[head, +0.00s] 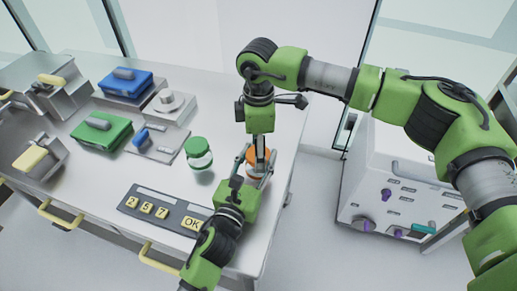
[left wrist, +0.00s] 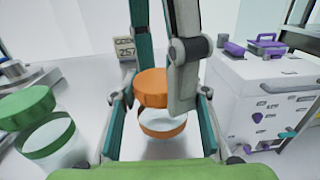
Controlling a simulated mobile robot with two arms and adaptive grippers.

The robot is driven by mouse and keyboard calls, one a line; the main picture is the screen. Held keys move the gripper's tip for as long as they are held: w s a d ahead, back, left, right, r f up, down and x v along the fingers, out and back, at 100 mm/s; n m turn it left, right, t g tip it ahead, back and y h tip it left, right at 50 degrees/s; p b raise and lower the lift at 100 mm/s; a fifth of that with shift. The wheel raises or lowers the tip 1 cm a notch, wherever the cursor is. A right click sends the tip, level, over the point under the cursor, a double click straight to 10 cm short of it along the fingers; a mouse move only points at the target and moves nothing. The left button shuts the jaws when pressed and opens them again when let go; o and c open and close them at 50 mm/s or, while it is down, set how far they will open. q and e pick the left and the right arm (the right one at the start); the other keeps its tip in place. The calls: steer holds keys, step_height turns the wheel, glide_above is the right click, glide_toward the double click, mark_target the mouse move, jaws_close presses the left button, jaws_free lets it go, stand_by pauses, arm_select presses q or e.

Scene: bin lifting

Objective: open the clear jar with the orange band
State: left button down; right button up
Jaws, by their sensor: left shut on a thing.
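The clear jar with the orange band (head: 258,165) stands near the right end of the bench. In the left wrist view its orange lid (left wrist: 153,88) sits above the clear body and orange band (left wrist: 165,131); I cannot tell whether the lid is seated. My left gripper (head: 256,172) comes from below and is shut on the jar body, one finger on each side. My right gripper (head: 261,150) points down from above, with its fingers at the lid; it also shows in the left wrist view (left wrist: 164,75). Whether it grips the lid is unclear.
A green-lidded jar (head: 198,154) stands just left. A keypad panel (head: 165,208) lies in front. Green (head: 102,131) and blue (head: 125,84) boxes stand farther left. Past the bench's right edge is a white cabinet (head: 390,170) with knobs.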

steer(key=shift+r, duration=0.1)
step_height(320, 180, up, 4)
steer(key=shift+f, duration=0.2)
steer(key=shift+a+r, duration=0.2)
steer(key=shift+r, duration=0.7)
steer(key=shift+c, duration=0.4)
steer(key=shift+d+r, duration=0.1)
steer(key=shift+r, duration=0.85)
steer(key=shift+f, duration=3.75)
steer(key=c, duration=1.1)
steer(key=o, duration=1.2)
